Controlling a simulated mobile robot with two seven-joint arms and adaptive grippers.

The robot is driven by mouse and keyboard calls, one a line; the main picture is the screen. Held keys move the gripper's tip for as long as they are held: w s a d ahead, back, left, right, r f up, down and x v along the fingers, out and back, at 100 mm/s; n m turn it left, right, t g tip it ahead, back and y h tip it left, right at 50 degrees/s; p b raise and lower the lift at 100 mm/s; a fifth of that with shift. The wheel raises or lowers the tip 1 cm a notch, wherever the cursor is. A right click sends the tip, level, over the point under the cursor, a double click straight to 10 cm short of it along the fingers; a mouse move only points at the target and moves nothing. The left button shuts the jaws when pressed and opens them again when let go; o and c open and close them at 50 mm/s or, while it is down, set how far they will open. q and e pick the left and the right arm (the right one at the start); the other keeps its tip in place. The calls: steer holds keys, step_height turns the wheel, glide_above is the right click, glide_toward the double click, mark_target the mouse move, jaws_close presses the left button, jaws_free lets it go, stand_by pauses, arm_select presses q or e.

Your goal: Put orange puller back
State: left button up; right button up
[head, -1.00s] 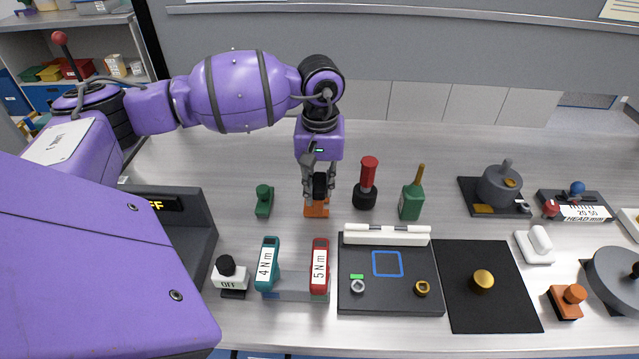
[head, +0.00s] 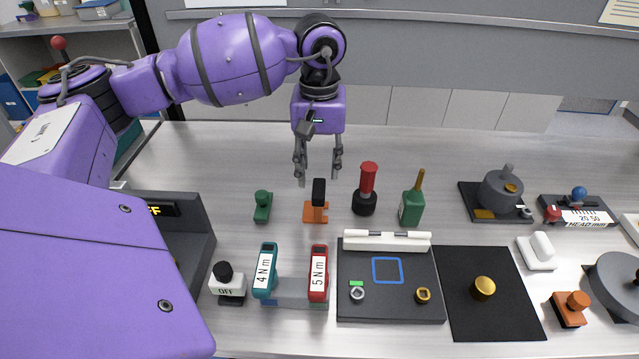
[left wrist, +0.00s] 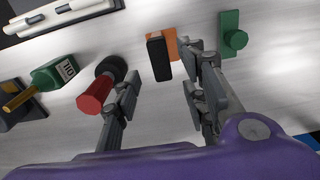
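The orange puller (head: 316,214), an orange piece with a black upright handle, stands on the table between a small green knobbed piece and a red-and-black tool. My left gripper (head: 318,178) is open and empty just above it, fingers pointing down on either side of its top, apart from it. In the left wrist view the puller's orange part (left wrist: 165,36) and black handle show ahead of the open left gripper (left wrist: 163,88). My right gripper is not in view.
Close by stand the green knobbed piece (head: 262,206), the red-and-black tool (head: 367,190) and a green bottle-shaped tool (head: 411,207). In front are the 4 Nm (head: 265,270) and 5 Nm (head: 318,272) tools and a dark tray (head: 390,308). An orange knobbed block (head: 570,309) stands at right.

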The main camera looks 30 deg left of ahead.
arm_select(q)
step_height(320, 180, up, 5)
stand_by(0.3)
